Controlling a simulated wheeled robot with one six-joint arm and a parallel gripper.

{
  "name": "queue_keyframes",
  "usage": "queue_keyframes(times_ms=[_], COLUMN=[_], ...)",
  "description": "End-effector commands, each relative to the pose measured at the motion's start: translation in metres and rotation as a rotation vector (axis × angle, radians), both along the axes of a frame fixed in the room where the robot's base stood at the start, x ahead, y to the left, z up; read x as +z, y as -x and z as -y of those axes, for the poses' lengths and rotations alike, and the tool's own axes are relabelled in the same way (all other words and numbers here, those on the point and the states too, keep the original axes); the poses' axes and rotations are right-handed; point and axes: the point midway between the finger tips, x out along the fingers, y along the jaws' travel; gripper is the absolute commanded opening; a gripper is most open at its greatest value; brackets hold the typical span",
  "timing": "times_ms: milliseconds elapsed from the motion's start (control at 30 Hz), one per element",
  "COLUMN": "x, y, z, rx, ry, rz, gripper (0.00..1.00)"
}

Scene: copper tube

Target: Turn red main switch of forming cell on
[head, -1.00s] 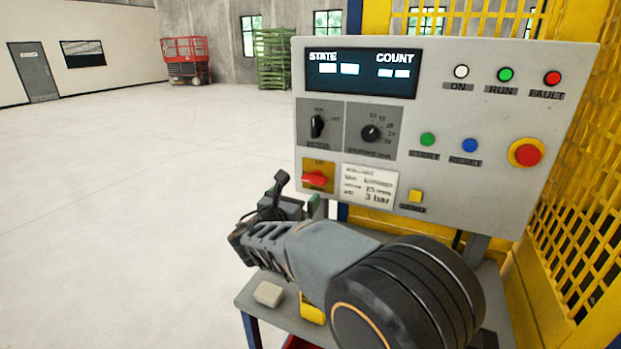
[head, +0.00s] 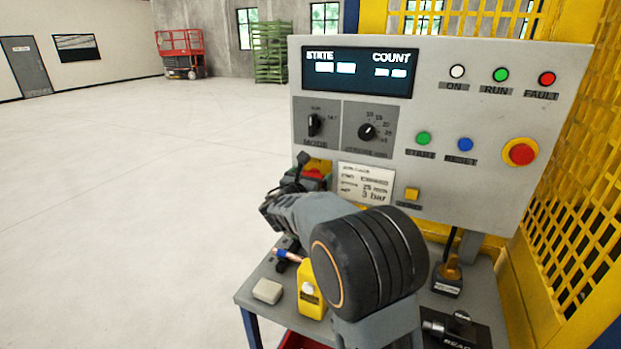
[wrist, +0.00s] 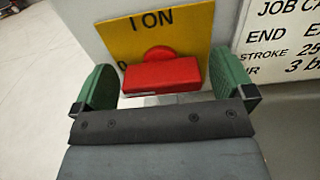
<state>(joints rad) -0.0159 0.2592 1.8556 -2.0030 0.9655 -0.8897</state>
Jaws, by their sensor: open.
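The red main switch (wrist: 162,74) sits on a yellow plate (wrist: 172,28) marked "I ON" at the top, with another mark partly hidden at lower left. Its handle lies roughly horizontal. In the head view the switch (head: 314,173) is mostly hidden behind my gripper (head: 302,178). In the wrist view my gripper (wrist: 163,82) is open, its green-padded fingers left and right of the handle's ends, with a gap showing at each side. How deep the handle sits between the fingers is hard to tell.
The panel (head: 455,110) carries a display, knobs, buttons and a red emergency stop (head: 520,152). A white job card (head: 366,184) is just right of the switch. Below, a shelf holds a yellow bottle (head: 311,290) and a pale block (head: 267,291). Open floor lies left.

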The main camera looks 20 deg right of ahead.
Motion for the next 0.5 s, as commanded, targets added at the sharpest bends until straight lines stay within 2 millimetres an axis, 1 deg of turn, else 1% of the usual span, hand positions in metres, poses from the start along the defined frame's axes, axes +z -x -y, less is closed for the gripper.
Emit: queue_keyframes(times_ms=[67, 500], x=[-0.0001, -0.0001], y=[0.0001, 0.0003], z=[-0.0001, -0.0002], rx=[0.000, 0.000], ry=[0.000, 0.000], rz=[0.000, 0.000], gripper=[1.00, 0.59])
